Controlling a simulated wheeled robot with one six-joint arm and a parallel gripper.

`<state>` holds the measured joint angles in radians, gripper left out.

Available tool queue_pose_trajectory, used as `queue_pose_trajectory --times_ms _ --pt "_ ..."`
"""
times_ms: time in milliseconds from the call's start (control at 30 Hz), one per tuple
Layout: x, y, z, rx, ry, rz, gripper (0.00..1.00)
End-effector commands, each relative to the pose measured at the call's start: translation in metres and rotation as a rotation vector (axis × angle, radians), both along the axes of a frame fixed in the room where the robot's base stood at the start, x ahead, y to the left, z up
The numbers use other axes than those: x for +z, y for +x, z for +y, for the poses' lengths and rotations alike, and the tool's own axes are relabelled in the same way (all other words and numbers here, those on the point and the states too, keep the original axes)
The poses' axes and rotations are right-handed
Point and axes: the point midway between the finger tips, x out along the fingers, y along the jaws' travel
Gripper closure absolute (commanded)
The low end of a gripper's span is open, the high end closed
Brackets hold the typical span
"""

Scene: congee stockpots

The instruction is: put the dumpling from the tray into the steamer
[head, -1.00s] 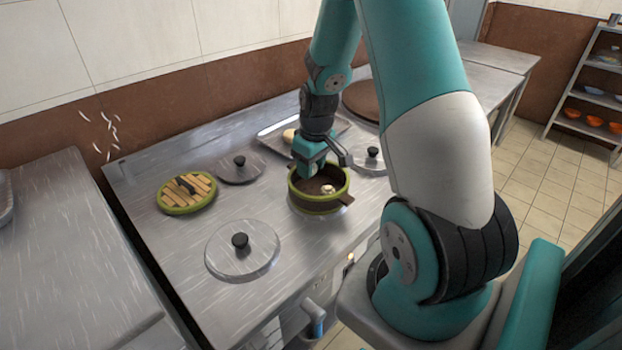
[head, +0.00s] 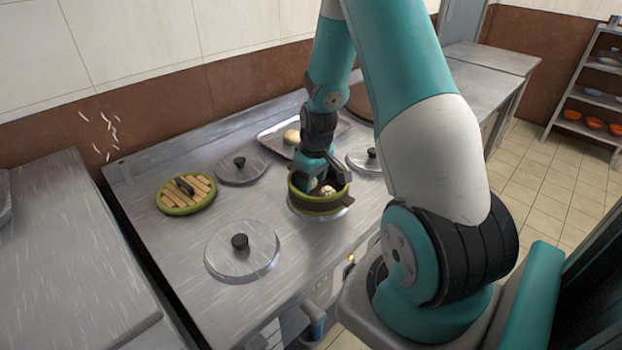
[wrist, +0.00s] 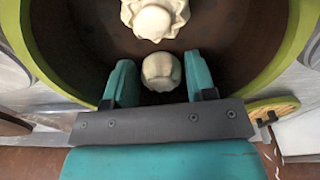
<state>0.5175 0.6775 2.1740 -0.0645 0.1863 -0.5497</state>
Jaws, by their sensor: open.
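The steamer (head: 318,204) is a round brown pot with a green rim, standing open on the stove. My gripper (head: 322,182) is down inside it and open. In the wrist view its two fingers (wrist: 160,80) stand either side of a small pale round dumpling (wrist: 161,70), which lies between them; I cannot tell if they touch it. A pleated white dumpling (wrist: 155,18) sits beyond it on the dark steamer floor. The tray (head: 268,139) lies behind the steamer with a pale yellowish bun-like piece (head: 291,136) on it, partly near my arm.
The slatted steamer lid (head: 187,195) with a green rim lies on the stove at left. Metal lids with black knobs sit at front (head: 241,252), at back (head: 241,168) and right of the steamer (head: 366,158). The stove's left front is clear.

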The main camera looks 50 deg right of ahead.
Motion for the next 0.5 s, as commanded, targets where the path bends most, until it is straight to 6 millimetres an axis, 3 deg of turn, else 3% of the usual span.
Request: queue_pose_trajectory --times_ms 167,500 --pt "0.018 -0.001 -0.001 0.0 -0.002 -0.003 0.49" --pt "0.091 -0.01 -0.001 -0.001 -0.003 -0.005 0.49"
